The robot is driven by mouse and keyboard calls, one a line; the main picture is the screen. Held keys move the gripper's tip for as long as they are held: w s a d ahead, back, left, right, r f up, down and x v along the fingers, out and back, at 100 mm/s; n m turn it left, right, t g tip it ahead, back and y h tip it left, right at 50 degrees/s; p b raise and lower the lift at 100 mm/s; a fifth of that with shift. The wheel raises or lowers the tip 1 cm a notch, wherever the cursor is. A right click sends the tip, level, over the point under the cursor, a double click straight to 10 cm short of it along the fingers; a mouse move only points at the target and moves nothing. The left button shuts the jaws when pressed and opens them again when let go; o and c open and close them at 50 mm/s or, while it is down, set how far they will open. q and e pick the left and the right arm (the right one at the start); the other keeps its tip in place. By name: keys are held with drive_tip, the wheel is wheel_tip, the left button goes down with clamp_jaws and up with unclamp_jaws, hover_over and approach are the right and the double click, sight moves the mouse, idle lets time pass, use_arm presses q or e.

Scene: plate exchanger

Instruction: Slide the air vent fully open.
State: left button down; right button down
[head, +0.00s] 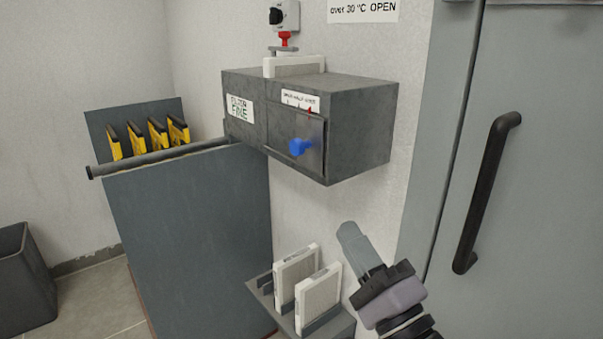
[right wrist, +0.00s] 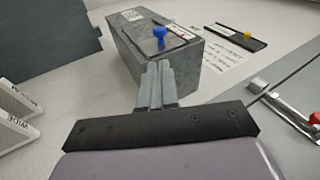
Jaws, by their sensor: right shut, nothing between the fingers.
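A dark strip, likely the air vent's slide, with a yellow knob (right wrist: 247,36) is on the wall at the upper right of the right wrist view. It is out of the head view. Its opening is too small to judge. Beside it is a white wall sign (head: 362,10) reading "over 30 °C OPEN" in the head view. My right gripper (head: 350,230) is shut and empty, below the grey box and in front of the wall. In the right wrist view its fingertips (right wrist: 158,66) appear in front of the box, apart from the yellow knob. My left gripper is not in view.
The grey filter box (head: 360,120) with a blue knob (head: 299,147) juts from the wall. White filters (head: 318,295) stand on a low rack. A cabinet door with a black handle (head: 485,190) is at right. Yellow-edged plates (head: 158,134) are at left.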

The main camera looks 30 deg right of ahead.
drive_tip(key=shift+w, duration=0.1)
approach(300, 154)
drive_tip(key=x, duration=0.5)
drive_tip(key=shift+r, duration=0.2)
drive_tip(key=shift+w+r, duration=0.25)
drive_tip(key=shift+w, duration=0.55)
drive_tip(key=shift+w, duration=0.1)
